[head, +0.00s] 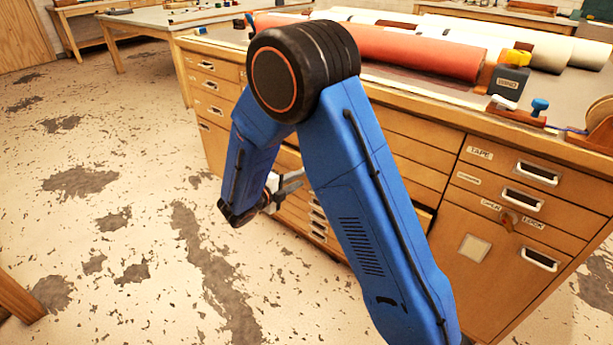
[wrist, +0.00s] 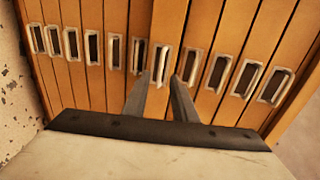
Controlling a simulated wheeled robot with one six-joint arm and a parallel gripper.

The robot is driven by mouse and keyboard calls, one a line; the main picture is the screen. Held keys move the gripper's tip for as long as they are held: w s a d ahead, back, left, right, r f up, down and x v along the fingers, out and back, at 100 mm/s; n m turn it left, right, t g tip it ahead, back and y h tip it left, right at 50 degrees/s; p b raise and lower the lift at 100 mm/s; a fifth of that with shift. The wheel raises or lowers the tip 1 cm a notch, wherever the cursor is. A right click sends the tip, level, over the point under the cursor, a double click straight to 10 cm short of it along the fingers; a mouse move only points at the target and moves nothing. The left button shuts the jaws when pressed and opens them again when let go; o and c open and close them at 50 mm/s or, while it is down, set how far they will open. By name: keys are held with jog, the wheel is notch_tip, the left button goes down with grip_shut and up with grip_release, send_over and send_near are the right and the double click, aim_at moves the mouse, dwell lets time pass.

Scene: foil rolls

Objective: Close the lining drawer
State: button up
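The bank of drawers (head: 415,150) fills the front of the wooden cabinet, largely behind my blue arm. I cannot read a lining label on any drawer. In the wrist view the drawer fronts show as side-by-side strips with metal handles; one front (wrist: 168,22), in line with my fingers, looks slightly proud of its neighbours. Its handle (wrist: 160,62) shows between my fingertips. My gripper (wrist: 161,80) is open and empty, its fingers pointing at the drawer fronts. I cannot tell whether they touch. In the head view my gripper (head: 290,182) is partly hidden beside the cabinet front.
The cabinet top carries a red roll (head: 420,50), pale rolls and a dark block (head: 508,80). At right are a drawer labelled TAPE (head: 500,158) and a lower door (head: 490,262). Another bench (head: 150,22) stands behind. The floor (head: 130,200) at left is clear.

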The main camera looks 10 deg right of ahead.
jog(key=shift+x, duration=2.65)
grip_shut()
